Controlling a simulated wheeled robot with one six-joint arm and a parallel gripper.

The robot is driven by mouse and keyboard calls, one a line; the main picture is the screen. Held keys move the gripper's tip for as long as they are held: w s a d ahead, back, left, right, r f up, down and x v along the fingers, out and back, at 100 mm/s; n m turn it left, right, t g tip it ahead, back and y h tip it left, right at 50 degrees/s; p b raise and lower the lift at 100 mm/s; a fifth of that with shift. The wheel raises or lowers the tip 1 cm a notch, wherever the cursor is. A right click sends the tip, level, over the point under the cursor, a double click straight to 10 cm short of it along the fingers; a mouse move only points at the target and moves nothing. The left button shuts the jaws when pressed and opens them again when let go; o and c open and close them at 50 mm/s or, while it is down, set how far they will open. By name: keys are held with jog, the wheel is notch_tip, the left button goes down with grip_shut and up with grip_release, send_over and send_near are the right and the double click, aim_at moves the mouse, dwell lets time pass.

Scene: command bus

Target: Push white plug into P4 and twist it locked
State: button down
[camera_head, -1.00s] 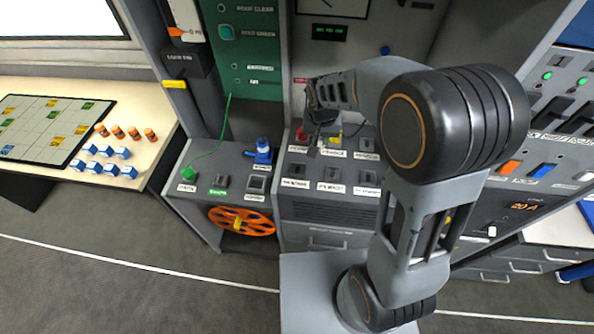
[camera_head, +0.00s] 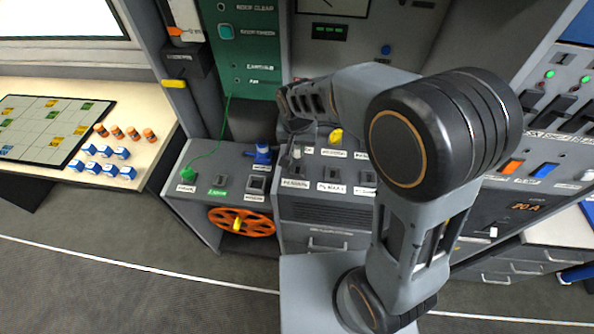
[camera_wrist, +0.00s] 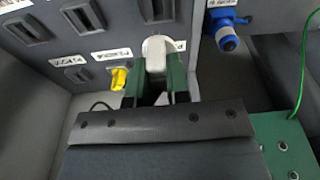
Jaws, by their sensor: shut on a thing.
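The white plug (camera_wrist: 157,56) is in the wrist view, held between the two green-padded fingers of my gripper (camera_wrist: 158,86). Its far end meets or lies close to the grey panel, and I cannot tell whether it sits in a socket. A dark socket slot (camera_wrist: 156,9) shows just beyond it. In the head view my gripper (camera_head: 297,158) is over the left part of the middle socket panel, largely hidden by my arm. The panel labels are too blurred to tell which is P4.
A yellow plug (camera_wrist: 119,78) and a blue plug (camera_wrist: 227,36) stand on either side of my gripper in the wrist view. A green cable (camera_head: 219,130) hangs to the left panel. Empty sockets (camera_head: 332,174) lie along the middle panel's front.

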dwell(0.4)
jog(key=shift+f+b, duration=2.6)
jog(key=shift+f, duration=0.5)
jog(key=shift+f+b, duration=0.9)
jog(key=shift+f, duration=0.05)
dwell(0.4)
jog(key=shift+m, duration=0.3)
jog(key=shift+m+h+b, duration=0.4)
jog(key=shift+m+b, duration=0.15)
jog(key=shift+m, duration=1.45)
jog(key=shift+f, duration=0.1)
jog(key=shift+m+g, duration=0.3)
jog(key=shift+m, duration=0.2)
jog(key=m+b, duration=0.1)
jog(key=m, duration=0.2)
jog(key=shift+s, duration=0.1)
